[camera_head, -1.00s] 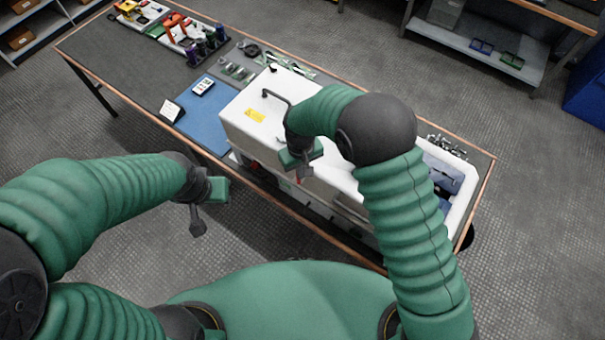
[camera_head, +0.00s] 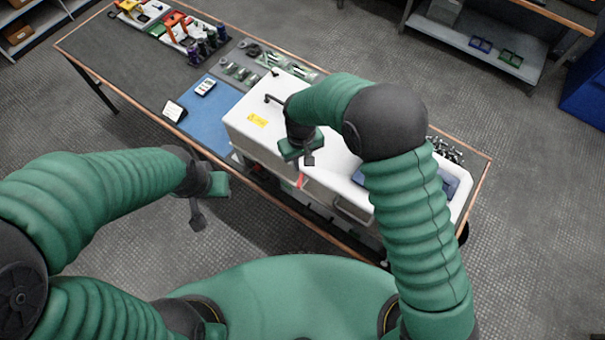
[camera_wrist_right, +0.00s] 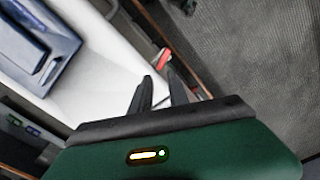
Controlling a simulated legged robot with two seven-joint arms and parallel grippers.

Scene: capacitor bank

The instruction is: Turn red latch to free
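The red latch (camera_head: 301,181) is a small red piece on the front side of the white cabinet (camera_head: 247,108), just below my right gripper in the head view. In the right wrist view, the latch (camera_wrist_right: 164,57) shows beyond the fingertips. My right gripper (camera_head: 309,159) is above the latch and appears apart from it. Its two dark fingers (camera_wrist_right: 161,82) are spread with a gap and nothing between them. My left gripper (camera_head: 198,222) hangs over the floor in front of the table, away from the cabinet. Its finger gap cannot be made out.
A bent dark handle (camera_head: 275,99) stands up on the cabinet top. A blue mat (camera_head: 208,120) with a small device lies left of the cabinet. The floor in front is clear.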

